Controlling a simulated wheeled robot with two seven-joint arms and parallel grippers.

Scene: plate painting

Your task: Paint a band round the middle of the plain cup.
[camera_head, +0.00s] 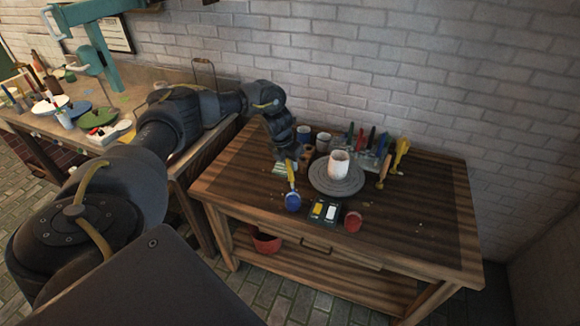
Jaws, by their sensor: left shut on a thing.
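The plain white cup (339,164) stands upright on a round grey turntable (352,186) on the wooden table. My left gripper (288,160) is to the left of the cup, pointing down. It is shut on a paintbrush (291,177) with a yellow part showing below the fingers. The brush's lower end is at the small blue paint pot (293,203); whether it dips into the paint is too small to tell. My right gripper is out of view.
A black palette with yellow and white patches (324,211) and a red pot (353,222) lie in front of the turntable. Several jars (305,134) and upright tools (371,138) stand behind. The table's right side (435,215) is clear. A brick wall (450,80) rises behind.

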